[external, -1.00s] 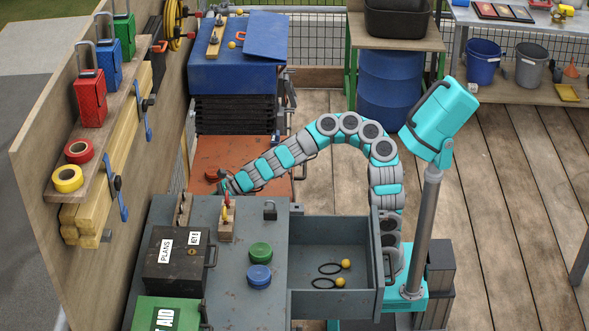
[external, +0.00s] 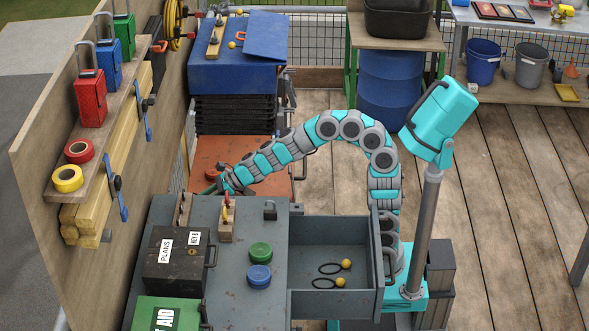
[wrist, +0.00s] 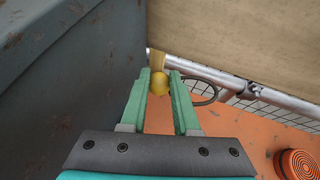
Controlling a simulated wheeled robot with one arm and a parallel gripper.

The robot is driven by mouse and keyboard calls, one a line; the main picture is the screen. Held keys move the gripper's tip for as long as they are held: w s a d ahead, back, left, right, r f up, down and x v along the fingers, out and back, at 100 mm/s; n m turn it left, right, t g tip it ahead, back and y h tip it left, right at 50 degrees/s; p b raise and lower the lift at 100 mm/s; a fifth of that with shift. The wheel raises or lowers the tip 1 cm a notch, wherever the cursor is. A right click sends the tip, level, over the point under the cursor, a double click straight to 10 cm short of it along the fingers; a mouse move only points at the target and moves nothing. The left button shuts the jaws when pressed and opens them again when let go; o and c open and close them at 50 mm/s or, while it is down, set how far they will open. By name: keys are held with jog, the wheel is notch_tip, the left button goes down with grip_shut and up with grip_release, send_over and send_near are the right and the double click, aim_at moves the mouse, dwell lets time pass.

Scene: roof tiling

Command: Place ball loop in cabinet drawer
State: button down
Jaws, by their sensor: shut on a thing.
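My gripper (wrist: 158,100) is shut on a ball loop, with its yellow ball (wrist: 159,84) between the green fingertips and the dark loop (wrist: 206,92) sticking out to the right. In the external view my gripper (external: 222,184) is low behind the far end of the grey cabinet (external: 215,265), above the orange surface; the held ball is hidden there. The cabinet drawer (external: 332,303) is pulled open to the right. Two ball loops (external: 346,264) (external: 340,282) lie inside it.
The wooden board (external: 85,150) rises at the left.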

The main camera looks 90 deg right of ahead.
jog(key=s+a+r+n+y+b, duration=0.15)
jog(key=a+r, duration=0.35)
jog(key=r, duration=0.9)
jog(key=s+a+r+n+g+y+b, duration=0.3)
jog(key=s+a+r+n+g, duration=0.1)
jog(key=s+a, duration=0.8)
jog(key=s+a+r+n+g+y+b, duration=0.3)
jog(key=s+a+n+g+y+b, duration=0.15)
jog(key=s+a, duration=0.7)
jog(key=s+a+f+n+g+b, duration=0.2)
jog(key=s+a+f+n, duration=0.1)
jog(key=s, duration=0.8)
jog(key=s+a+f+n+g+b, duration=0.1)
jog(key=s+a+f+n+g, duration=0.2)
jog(key=s, duration=0.8)
jog(key=shift+m+t, duration=0.3)
jog(key=shift+t, duration=0.05)
jog(key=shift+f+b, duration=2.25)
jog(key=shift+f, duration=7.1)
